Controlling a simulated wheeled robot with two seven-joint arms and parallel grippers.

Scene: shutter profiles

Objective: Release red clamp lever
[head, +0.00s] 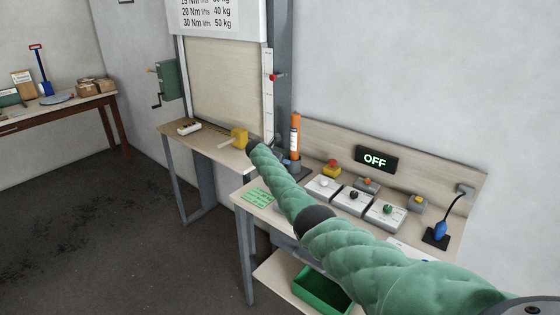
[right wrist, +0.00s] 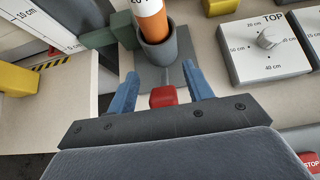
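In the right wrist view the red clamp lever (right wrist: 163,96) shows as a small red block with a thin grey stem. It is at the foot of a grey cup (right wrist: 158,48) that holds an orange tube (right wrist: 150,18) upright. My right gripper (right wrist: 163,88) is open, with one blue finger on each side of the red block and a gap on both sides. In the head view the orange tube (head: 295,133) stands on the bench, and my green-sleeved right arm reaches across below it. The lever cannot be made out there. My left gripper is not in view.
Right of the tube are a red button (head: 332,167), white dial boxes (head: 386,213) and a panel reading OFF (head: 376,159). A scale with a red pointer (head: 274,77) stands behind. A yellow block (head: 239,138) is to the left. A green bin (head: 322,291) is below.

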